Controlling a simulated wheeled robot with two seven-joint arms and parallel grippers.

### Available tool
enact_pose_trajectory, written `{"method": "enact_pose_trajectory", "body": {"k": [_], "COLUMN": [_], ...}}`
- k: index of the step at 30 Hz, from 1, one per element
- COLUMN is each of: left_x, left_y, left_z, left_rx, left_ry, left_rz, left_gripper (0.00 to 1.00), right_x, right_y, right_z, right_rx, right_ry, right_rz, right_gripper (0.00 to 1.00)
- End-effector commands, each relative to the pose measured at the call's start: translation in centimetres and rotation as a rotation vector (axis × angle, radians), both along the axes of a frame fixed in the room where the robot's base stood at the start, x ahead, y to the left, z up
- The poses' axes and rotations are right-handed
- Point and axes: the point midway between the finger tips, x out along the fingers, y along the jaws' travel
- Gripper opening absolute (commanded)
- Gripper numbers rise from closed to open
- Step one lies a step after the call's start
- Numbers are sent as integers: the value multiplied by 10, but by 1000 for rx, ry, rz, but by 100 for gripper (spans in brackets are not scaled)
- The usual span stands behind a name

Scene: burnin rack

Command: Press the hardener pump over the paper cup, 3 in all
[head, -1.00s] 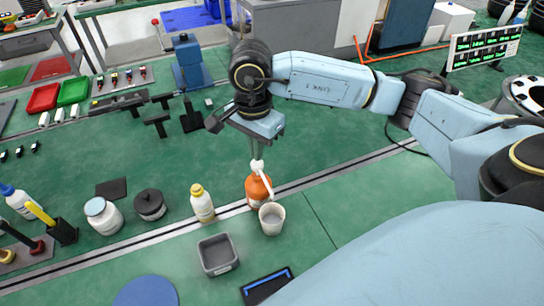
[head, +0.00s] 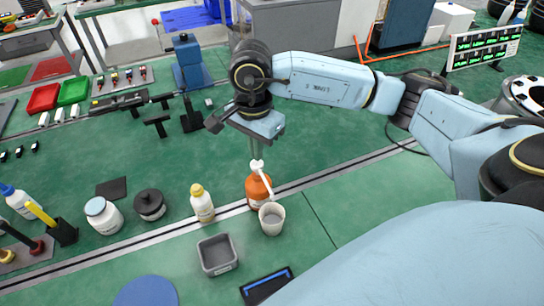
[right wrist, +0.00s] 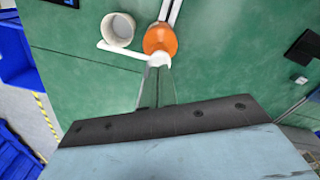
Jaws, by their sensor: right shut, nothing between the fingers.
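The hardener bottle (head: 257,191) is orange with a white pump head (head: 257,165), and stands upright on the green bench. Its white spout reaches over the paper cup (head: 272,219), which stands upright beside it. My right gripper (head: 256,155) points down, shut and empty, with its fingertips right at the top of the pump head. In the right wrist view the shut fingertips (right wrist: 158,66) meet the white pump head (right wrist: 158,60), in front of the orange bottle (right wrist: 160,39); the spout runs left below the cup (right wrist: 118,30). Whether the pump is pressed down is unclear. My left gripper is out of view.
A yellow-capped white bottle (head: 202,204) stands left of the hardener. A grey square bin (head: 217,256) is in front, and a dark tray (head: 266,287) lies at the front edge. A black lidded pot (head: 149,205) and a white jar (head: 103,216) stand farther left. Right of the cup is clear.

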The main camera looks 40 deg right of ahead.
Motion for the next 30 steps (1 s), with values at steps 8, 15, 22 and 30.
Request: {"method": "enact_pose_trajectory", "body": {"k": [8,15,22,30], "left_x": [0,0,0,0], "left_y": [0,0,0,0], "left_z": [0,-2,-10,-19], "left_rx": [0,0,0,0], "left_ry": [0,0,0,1], "left_rz": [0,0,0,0], "left_gripper": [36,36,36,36], "right_x": [0,0,0,0], "right_y": [0,0,0,0], "right_z": [0,-2,-10,-19], "right_rx": [0,0,0,0], "right_ry": [0,0,0,0], "right_rz": [0,0,0,0], "right_gripper": [0,0,0,0]}}
